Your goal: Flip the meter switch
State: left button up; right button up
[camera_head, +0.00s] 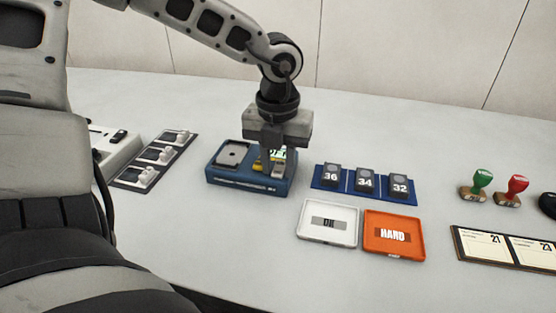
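A blue meter (222,178) sits on the table left of centre. It has a grey square plate with a round mark on its left half. A lit yellow-green display (264,158) shows partly on its right half, its text mostly covered. My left gripper (276,168) points straight down over that right half, close to or touching the top. A small grey piece shows at the fingertips, but I cannot tell whether it is the switch or a fingertip. The gripper hides much of this area, and its finger gap is unclear. My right gripper is out of view.
Left of the meter lies a dark panel (152,163) with several modules, beside a white box (110,150). To the right are a blue rack (348,184) with numbered blocks, a white tray (312,235), an orange tray (410,246), stamps (481,181) and a calendar board (465,245).

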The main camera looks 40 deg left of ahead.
pick_arm(q)
grip_shut()
jog(key=shift+w+a+f+g+h+b, duration=0.15)
jog(key=shift+w+g+h+b, duration=0.15)
jog(key=shift+g+b, duration=0.4)
jog(key=shift+w+a+r+g+h+b, duration=0.1)
jog(key=shift+r+g+h+b, duration=0.15)
jog(key=shift+g+h+b, duration=0.4)
grip_release()
jog(key=p+v, duration=0.1)
jog(key=v, duration=1.5)
jog(key=shift+w+d, duration=0.2)
